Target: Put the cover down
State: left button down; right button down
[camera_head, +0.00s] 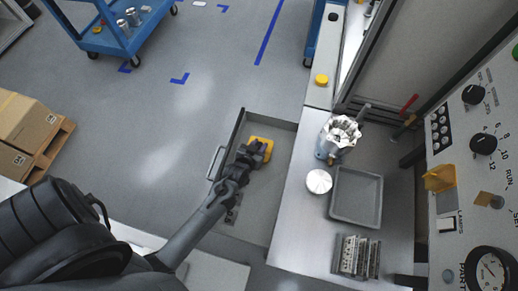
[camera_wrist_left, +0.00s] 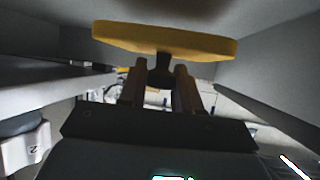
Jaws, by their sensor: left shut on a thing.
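The yellow cover (camera_head: 264,141) is a flat plate with a dark knob beneath it in the left wrist view, where the yellow plate (camera_wrist_left: 165,42) spans the top. My left gripper (camera_head: 256,151) is shut on the knob, and its two fingers (camera_wrist_left: 160,88) stand on either side of it. Gripper and cover are over or inside the open grey drawer (camera_head: 273,190), near its far end. I cannot tell whether the cover touches the drawer. My right gripper is not in view.
A control panel (camera_head: 470,170) stands far right. The drawer floor beside the arm looks mostly clear.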

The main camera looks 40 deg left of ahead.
pick_arm(q)
jog(key=shift+f, duration=1.3)
jog(key=shift+f, duration=0.1)
jog(key=shift+f, duration=0.1)
jog(key=c, duration=0.8)
grip_release()
